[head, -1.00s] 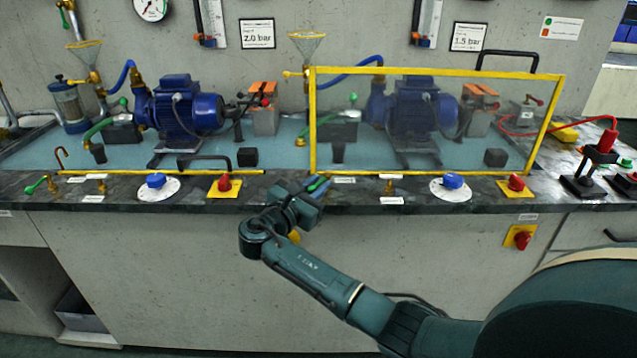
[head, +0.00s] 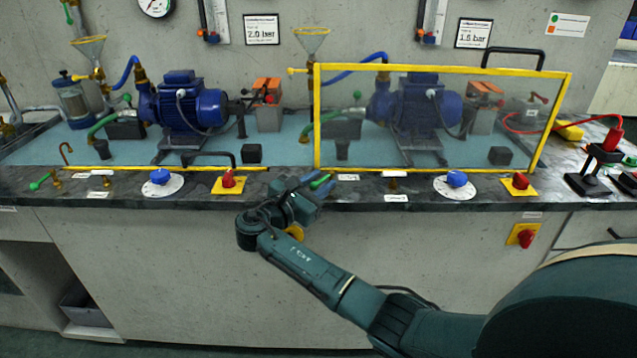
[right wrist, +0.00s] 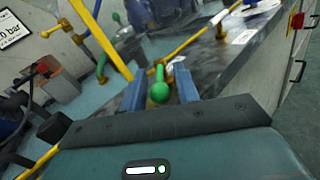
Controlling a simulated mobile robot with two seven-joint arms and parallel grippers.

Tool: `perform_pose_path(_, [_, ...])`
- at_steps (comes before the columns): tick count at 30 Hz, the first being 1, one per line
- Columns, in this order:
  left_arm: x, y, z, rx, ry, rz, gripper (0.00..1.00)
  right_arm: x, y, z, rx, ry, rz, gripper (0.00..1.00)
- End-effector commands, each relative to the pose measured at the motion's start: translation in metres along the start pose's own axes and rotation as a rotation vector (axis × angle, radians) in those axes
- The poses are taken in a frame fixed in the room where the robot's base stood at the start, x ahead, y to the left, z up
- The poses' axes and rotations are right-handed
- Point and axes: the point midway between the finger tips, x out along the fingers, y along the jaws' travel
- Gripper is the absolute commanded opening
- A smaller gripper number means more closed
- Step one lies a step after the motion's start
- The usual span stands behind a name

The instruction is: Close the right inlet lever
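The right inlet lever, with a green handle (head: 320,182), is at the counter's front edge, below the left end of the yellow-framed guard. My right gripper (head: 316,186) is around it, with one blue finger on each side. In the right wrist view the green knob (right wrist: 159,92) lies between the two fingers (right wrist: 160,95) of my gripper, with a visible gap on both sides. The fingers are apart, and I see no clear grip on the handle. Part of the lever's mount is hidden behind my gripper in the head view. My left gripper is not in view.
The clear guard with a yellow frame (head: 318,120) stands just behind the lever. A blue knob (head: 456,179) and a red switch (head: 520,181) sit farther right on the counter edge. Another green lever (head: 40,181) is at the far left. Space in front of the counter is clear.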

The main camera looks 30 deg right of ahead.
Motion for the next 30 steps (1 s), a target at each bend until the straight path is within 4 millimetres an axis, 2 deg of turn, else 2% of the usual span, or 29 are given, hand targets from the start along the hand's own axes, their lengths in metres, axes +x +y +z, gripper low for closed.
perform_pose_path(4, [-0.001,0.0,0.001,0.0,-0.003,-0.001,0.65,-0.003,0.0,0.0,0.0,0.0,0.001,0.31])
perform_pose_path(7, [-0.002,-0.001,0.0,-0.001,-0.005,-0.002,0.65,-0.013,0.001,0.001,0.001,0.001,0.002,0.31])
perform_pose_path(21, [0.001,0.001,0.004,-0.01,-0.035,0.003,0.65,-0.11,0.0,0.0,-0.001,0.003,0.002,0.31])
perform_pose_path(25, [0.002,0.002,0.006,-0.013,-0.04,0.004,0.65,-0.125,0.0,0.0,-0.001,0.002,0.0,0.31])
perform_pose_path(30, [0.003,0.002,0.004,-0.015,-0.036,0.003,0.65,-0.132,0.0,0.0,0.0,0.0,0.001,0.31])
